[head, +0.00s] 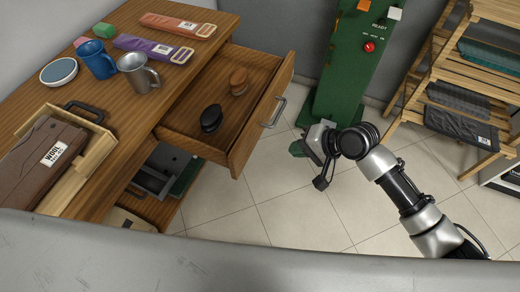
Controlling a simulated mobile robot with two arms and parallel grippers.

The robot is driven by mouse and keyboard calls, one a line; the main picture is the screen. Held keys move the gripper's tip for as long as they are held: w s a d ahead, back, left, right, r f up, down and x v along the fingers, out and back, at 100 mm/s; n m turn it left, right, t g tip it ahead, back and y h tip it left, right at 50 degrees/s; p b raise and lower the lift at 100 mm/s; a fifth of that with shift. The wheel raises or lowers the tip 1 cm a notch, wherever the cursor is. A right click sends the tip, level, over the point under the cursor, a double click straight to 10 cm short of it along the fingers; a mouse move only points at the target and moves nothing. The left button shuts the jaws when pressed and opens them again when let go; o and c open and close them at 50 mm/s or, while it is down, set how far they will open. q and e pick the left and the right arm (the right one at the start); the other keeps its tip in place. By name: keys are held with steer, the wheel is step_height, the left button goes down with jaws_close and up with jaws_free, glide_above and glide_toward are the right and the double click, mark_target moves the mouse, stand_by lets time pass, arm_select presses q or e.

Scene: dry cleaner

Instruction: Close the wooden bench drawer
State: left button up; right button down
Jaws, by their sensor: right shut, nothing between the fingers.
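The wooden bench (140,102) stands at the left in the head view. Its drawer (228,158) is pulled out to the right, with a grey handle (275,112) on its front. A black oval thing (211,118) and a brown oval thing (239,81) lie inside the drawer. My right gripper (318,165) is to the right of the drawer front, over the floor and apart from the handle. It is shut and empty. My left gripper is not in view.
A blue mug (97,60), a metal mug (138,73) and a wooden tray (98,145) stand on the bench top. A green machine (347,60) stands behind my right arm. A wooden rack (442,75) is at the right. Tiled floor (290,215) is clear in front.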

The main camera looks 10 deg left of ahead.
mark_target(250, 148)
steer(key=x, duration=0.3)
steer(key=r+x, duration=0.1)
steer(key=x, duration=0.3)
steer(key=a+x, duration=0.1)
steer(key=x, duration=0.3)
steer(key=shift+w+a, duration=0.25)
steer(key=shift+a, duration=0.05)
steer(key=shift+w+a, duration=0.2)
steer(key=shift+a, duration=0.35)
steer(key=shift+a, duration=0.15)
